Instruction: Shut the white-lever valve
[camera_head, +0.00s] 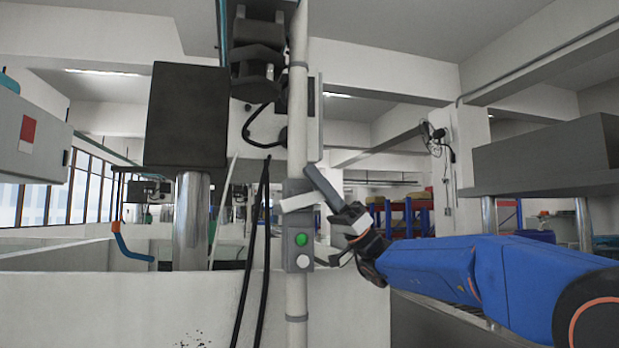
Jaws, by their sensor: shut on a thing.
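A white lever (298,201) sticks out at the pale vertical pipe (297,130) in the middle of the view, just above a grey button box. My gripper (326,208) reaches in from the right at the end of my blue arm. A dark grey bar slants across the right end of the lever, by the gripper. The gripper is shut on what looks like the lever's right end. The exact contact is small and partly hidden by the gripper, and the valve body cannot be made out.
The grey box (299,240) has a green and a white button, close below the lever. Black cables (250,260) hang just left of the pipe. A low white wall (130,310) spans the front. A blue-handled fitting (130,248) is at left; a grey block (545,155) stands at right.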

